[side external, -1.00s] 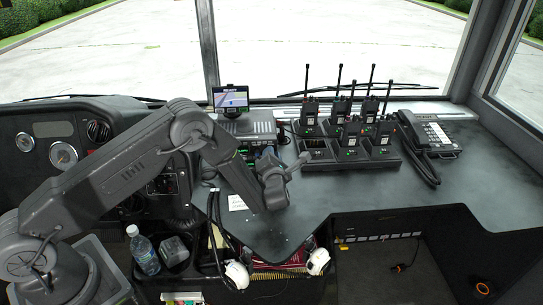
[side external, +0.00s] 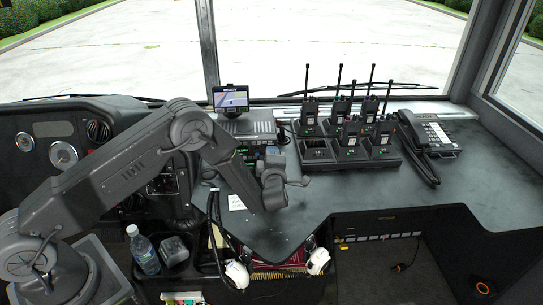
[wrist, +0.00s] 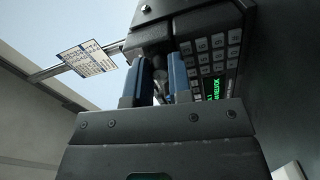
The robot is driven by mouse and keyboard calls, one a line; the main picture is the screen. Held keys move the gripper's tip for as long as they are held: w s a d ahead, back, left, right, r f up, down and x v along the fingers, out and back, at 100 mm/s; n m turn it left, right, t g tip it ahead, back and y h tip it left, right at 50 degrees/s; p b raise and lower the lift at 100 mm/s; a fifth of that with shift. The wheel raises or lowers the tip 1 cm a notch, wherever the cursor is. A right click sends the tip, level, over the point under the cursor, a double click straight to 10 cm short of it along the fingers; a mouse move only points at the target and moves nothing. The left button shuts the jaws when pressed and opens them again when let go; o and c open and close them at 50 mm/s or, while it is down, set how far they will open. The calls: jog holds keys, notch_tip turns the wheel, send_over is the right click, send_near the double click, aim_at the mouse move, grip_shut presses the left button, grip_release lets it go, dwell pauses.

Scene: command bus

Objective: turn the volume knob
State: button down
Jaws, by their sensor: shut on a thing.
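The radio unit (wrist: 205,45) has a keypad and a green lit display in the wrist view. In the side view the radio equipment (side external: 247,130) sits on the dash under a small screen, partly behind my arm. My gripper (wrist: 158,72) has blue fingertips, one on each side of a small grey knob (wrist: 160,75) at the unit's face, and is shut on it. The knob is mostly hidden between the fingers. In the side view my gripper (side external: 273,150) is at the front of the radio equipment, and the knob is hidden there.
Several handheld radios (side external: 350,135) stand in chargers to the right, with a desk phone (side external: 430,135) beyond them. A white paper (side external: 236,202) lies below my wrist. A bottle (side external: 145,252) stands at lower left.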

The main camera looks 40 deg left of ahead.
jog(key=shift+m, duration=1.2)
jog(key=c, duration=1.3)
grip_release()
jog(key=v, duration=1.4)
